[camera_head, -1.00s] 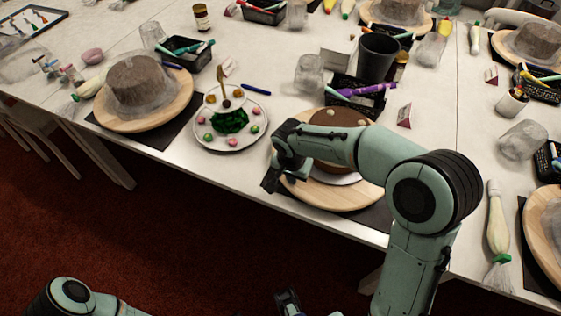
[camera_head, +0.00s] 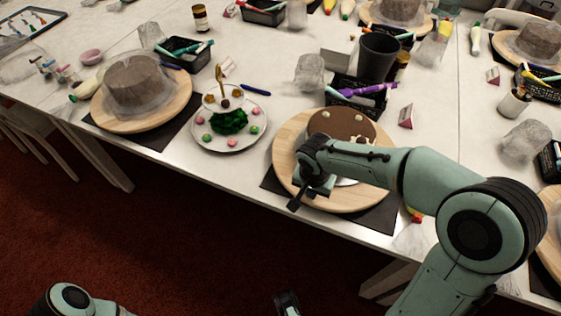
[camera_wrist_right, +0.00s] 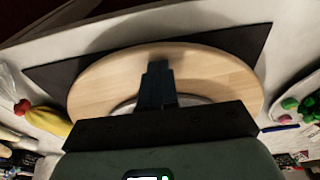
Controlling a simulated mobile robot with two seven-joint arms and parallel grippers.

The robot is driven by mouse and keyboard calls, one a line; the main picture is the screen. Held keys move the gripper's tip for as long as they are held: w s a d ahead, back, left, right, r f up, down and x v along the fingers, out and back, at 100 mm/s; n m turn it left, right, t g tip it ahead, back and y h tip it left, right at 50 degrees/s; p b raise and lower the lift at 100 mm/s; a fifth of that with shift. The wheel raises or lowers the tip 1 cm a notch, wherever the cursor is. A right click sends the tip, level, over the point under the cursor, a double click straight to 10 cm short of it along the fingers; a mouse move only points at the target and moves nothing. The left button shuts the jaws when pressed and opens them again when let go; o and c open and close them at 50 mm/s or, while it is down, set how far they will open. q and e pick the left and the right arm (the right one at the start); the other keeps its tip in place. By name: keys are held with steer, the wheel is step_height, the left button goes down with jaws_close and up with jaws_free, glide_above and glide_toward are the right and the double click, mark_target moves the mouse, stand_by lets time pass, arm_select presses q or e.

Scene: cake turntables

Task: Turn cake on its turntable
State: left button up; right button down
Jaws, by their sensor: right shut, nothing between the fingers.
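The brown cake (camera_head: 345,121) with small pale toppings sits on a round wooden turntable (camera_head: 286,141), which stands on a dark mat at the table's front edge. My right arm crosses in front and hides part of the cake. My right gripper (camera_head: 296,203) is shut and empty, low over the front left part of the turntable. In the right wrist view its fingers (camera_wrist_right: 157,85) lie over the wooden turntable (camera_wrist_right: 100,83); I cannot tell whether they touch it. A dark tip at the bottom edge may be my left gripper (camera_head: 287,302); its jaws are unclear.
A tiered plate of sweets (camera_head: 229,137) stands left of the turntable. Another turntable (camera_head: 179,104) with a wrapped cake is farther left. A black basket of pens (camera_head: 358,94) and a dark cup (camera_head: 379,57) stand behind the cake. Red floor lies in front.

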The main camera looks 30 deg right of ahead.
mark_target(357, 201)
steer(key=s+d, duration=0.4)
steer(key=shift+s+d, duration=0.15)
steer(key=shift+s, duration=0.15)
steer(key=shift+s+d, duration=0.45)
steer(key=shift+d, duration=0.5)
steer(key=shift+s+d, duration=0.4)
steer(key=shift+d, duration=0.55)
steer(key=shift+s+d, duration=0.45)
steer(key=shift+d, duration=0.5)
step_height(357, 201, up, 3)
steer(key=shift+f+p, duration=0.1)
steer(key=shift+p, duration=1.05)
